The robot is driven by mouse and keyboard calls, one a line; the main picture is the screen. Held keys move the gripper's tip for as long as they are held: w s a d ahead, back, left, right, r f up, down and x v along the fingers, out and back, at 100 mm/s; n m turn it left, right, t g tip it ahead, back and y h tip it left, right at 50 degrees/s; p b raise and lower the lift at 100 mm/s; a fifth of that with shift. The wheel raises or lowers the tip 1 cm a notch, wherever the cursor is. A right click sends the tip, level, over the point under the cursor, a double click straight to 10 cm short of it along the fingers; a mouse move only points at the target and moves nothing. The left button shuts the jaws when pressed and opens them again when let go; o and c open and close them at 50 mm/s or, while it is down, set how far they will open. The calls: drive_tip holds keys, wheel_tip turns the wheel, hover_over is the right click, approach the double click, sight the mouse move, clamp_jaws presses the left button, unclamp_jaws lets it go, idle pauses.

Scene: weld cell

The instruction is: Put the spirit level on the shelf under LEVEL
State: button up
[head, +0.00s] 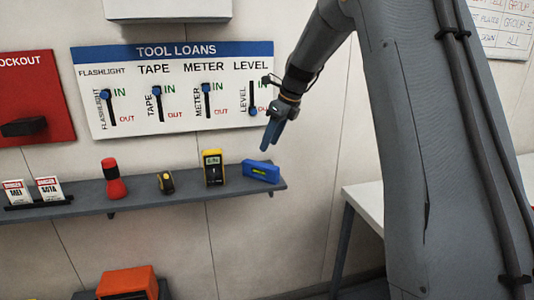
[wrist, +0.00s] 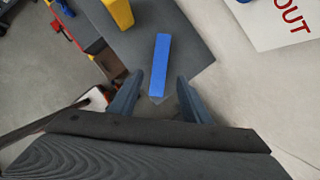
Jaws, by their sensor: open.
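The blue spirit level (head: 261,172) lies on the right end of the grey shelf (head: 140,198), below the LEVEL label (head: 250,66) of the tool board. It also shows in the wrist view (wrist: 160,65), between and beyond the fingertips. My gripper (head: 272,134) is just above the level in the head view, pointing down. In the wrist view its two fingers (wrist: 158,96) are apart with nothing held between them. Whether the fingers touch the level cannot be told, but a gap shows in the head view.
A yellow meter (head: 212,167) stands just left of the level, close to my gripper's path. A small yellow-black tape (head: 166,182) and a red flashlight (head: 113,180) are farther left. The board's LEVEL slider (head: 252,110) sits low, near OUT. A white table (head: 362,205) is at right.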

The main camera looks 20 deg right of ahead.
drive_tip(key=s+a+f+n+h, duration=0.1)
drive_tip(key=s+f+n, duration=0.4)
drive_tip(key=s+n, duration=0.4)
drive_tip(key=s+a+f+n+g+h, duration=0.1)
drive_tip(key=s+f+n, duration=0.4)
drive_tip(key=s+n, duration=0.4)
drive_tip(key=s+a+f+n+h, duration=0.1)
drive_tip(key=s+f+n, duration=0.4)
drive_tip(key=s, duration=1.3)
drive_tip(key=n, duration=0.4)
drive_tip(key=shift+f+g, duration=0.15)
drive_tip(key=shift+g, duration=0.25)
